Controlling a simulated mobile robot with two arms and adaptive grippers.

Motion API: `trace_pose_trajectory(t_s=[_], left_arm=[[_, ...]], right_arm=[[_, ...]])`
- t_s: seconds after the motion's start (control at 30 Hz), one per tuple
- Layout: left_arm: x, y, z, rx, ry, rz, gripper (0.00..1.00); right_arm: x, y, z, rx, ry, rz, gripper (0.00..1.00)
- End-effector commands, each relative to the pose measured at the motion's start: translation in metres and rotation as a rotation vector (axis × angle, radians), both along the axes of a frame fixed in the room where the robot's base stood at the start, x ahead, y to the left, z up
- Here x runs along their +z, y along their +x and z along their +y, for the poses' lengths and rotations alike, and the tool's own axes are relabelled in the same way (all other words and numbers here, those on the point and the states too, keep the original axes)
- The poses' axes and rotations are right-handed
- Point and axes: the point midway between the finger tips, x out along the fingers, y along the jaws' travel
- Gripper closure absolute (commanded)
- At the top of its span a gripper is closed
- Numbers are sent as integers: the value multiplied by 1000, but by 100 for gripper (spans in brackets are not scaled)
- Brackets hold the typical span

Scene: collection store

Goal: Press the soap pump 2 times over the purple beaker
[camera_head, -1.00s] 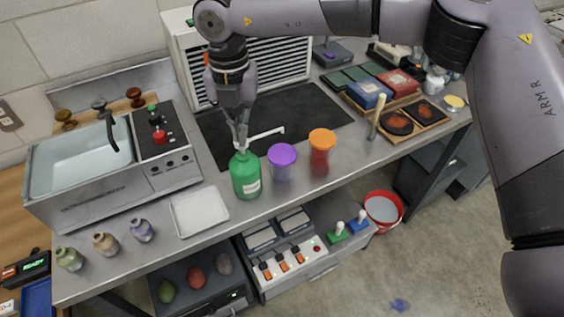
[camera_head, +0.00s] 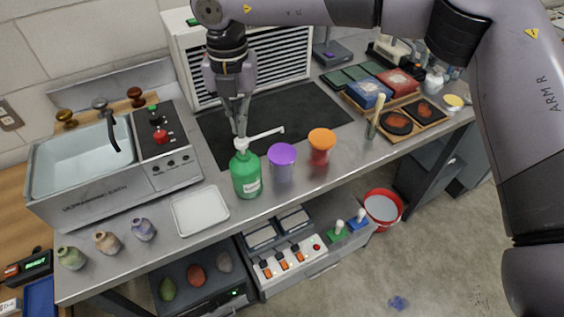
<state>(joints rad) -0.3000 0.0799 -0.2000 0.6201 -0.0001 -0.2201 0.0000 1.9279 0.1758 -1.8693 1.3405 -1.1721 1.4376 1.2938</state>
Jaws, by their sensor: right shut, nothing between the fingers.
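The green soap bottle (camera_head: 246,178) stands upright on the steel bench, with a white pump head and a long spout (camera_head: 266,133) pointing right. The spout's tip shows just above the purple beaker's rim in the picture. My left gripper is not in view.
An orange-rimmed beaker (camera_head: 320,147) stands right of the purple one. A white tray (camera_head: 200,211) and small vases (camera_head: 143,230) lie to the left, by the ultrasonic bath (camera_head: 108,190). A pestle in a holder (camera_head: 374,118) stands farther right. A dark mat (camera_head: 300,110) lies behind.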

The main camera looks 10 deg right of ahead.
Motion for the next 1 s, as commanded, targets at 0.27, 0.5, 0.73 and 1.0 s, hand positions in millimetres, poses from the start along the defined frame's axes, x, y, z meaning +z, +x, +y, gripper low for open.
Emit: trace_pose_trajectory(t_s=[0.27,0.5,0.73,1.0], left_arm=[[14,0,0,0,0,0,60],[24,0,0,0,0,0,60],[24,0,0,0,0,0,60],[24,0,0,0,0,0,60]], right_arm=[[30,1,0,-1,1,-1,100],[53,0,0,0,1,-1,100],[55,0,0,0,-1,0,100],[55,0,0,0,0,0,100]])
